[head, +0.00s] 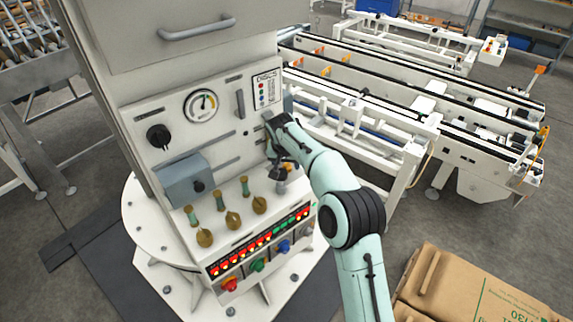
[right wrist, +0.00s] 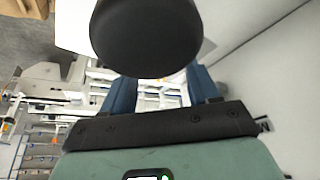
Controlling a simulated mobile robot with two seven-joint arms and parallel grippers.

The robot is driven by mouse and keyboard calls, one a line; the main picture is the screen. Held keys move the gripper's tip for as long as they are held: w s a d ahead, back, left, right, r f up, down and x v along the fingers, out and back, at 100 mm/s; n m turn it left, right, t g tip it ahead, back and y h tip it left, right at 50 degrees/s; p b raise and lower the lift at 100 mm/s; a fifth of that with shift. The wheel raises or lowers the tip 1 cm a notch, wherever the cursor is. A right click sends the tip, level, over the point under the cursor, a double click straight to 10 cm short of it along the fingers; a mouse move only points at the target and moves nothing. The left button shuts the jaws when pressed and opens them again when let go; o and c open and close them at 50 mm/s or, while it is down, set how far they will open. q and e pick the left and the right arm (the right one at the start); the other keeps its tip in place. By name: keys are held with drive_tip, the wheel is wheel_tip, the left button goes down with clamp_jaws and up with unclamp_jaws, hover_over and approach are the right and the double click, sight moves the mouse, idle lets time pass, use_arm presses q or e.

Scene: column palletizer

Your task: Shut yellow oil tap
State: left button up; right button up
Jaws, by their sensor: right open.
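Three similar oil fittings with yellow-brown bulbs and green stems stand in a row low on the white machine panel (head: 216,135) in the head view: left (head: 204,238), middle (head: 233,222) and right (head: 260,205). I cannot tell which, if any, is the yellow oil tap, or whether it is shut. My right gripper (head: 281,180) is close to the panel, right of and above the right fitting. It hides part of the panel there. My left gripper is out of view.
A grey box with a black knob (head: 188,179) juts out left of the gripper. A gauge (head: 201,106) and a black dial (head: 159,136) are above. Lit buttons (head: 260,240) run along the lower edge. A conveyor (head: 400,110) stands behind; a cardboard box (head: 470,290) is at lower right.

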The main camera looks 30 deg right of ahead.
drive_tip(key=shift+x, duration=0.85)
drive_tip(key=c, duration=1)
drive_tip(key=shift+s+d+r+n+y+p, duration=0.1)
drive_tip(key=shift+n+y+p, duration=0.1)
drive_tip(key=shift+n, duration=0.5)
drive_tip(key=shift+d+r+n+y+p, duration=0.1)
drive_tip(key=shift+n+y+p, duration=0.1)
drive_tip(key=shift+n, duration=0.5)
drive_tip(key=shift+c, duration=0.2)
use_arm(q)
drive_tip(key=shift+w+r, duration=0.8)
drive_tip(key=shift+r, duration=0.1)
use_arm(e)
drive_tip(key=shift+f+n+t+y, duration=0.2)
drive_tip(key=shift+n+t+y, duration=0.15)
drive_tip(key=shift+n, duration=0.55)
drive_tip(key=o, duration=1)
drive_tip(key=shift+o, duration=0.2)
